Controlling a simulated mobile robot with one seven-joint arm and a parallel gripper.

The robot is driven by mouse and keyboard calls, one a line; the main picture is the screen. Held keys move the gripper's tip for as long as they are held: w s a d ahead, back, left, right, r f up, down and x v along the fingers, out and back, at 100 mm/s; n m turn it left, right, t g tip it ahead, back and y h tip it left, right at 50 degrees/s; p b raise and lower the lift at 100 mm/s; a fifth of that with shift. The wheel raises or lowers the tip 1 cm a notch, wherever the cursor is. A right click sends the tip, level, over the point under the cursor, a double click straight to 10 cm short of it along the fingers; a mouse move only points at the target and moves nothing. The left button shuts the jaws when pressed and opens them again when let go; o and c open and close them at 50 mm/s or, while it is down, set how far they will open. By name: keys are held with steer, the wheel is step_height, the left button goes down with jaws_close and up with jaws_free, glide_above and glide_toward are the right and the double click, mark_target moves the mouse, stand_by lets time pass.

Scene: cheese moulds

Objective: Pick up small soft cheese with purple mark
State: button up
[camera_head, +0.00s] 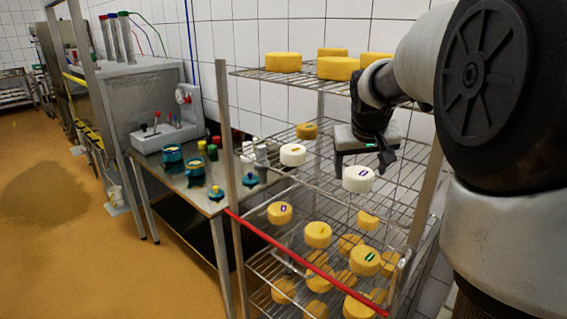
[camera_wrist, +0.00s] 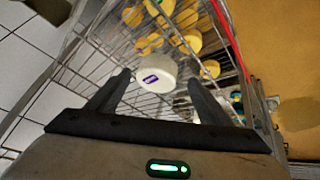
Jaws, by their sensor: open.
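The small white soft cheese with a purple mark (camera_head: 358,181) sits on the middle wire shelf of the rack, below my gripper (camera_head: 363,164). In the wrist view this cheese (camera_wrist: 154,70) shows with its purple mark facing up, near and between the ends of the two dark fingers. My gripper (camera_wrist: 160,82) is open and empty, its fingers apart on either side of the cheese in that view. I cannot tell exactly how high the fingertips are above it. Another white cheese (camera_head: 293,153) with a yellowish mark sits to the left on the same shelf.
A yellow cheese (camera_head: 306,131) is at the back of the middle shelf. Large yellow cheeses (camera_head: 284,62) lie on the top shelf, close to my arm. Several yellow cheeses (camera_head: 318,235) fill the lower shelves. A red bar (camera_head: 300,262) crosses the rack's front. A steel table (camera_head: 210,205) stands left.

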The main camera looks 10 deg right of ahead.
mark_target(359, 174)
steer(key=shift+w+d, duration=0.35)
steer(key=shift+w, duration=0.45)
steer(key=shift+p+x, duration=0.3)
steer(key=shift+x, duration=2.25)
steer(key=c, duration=0.6)
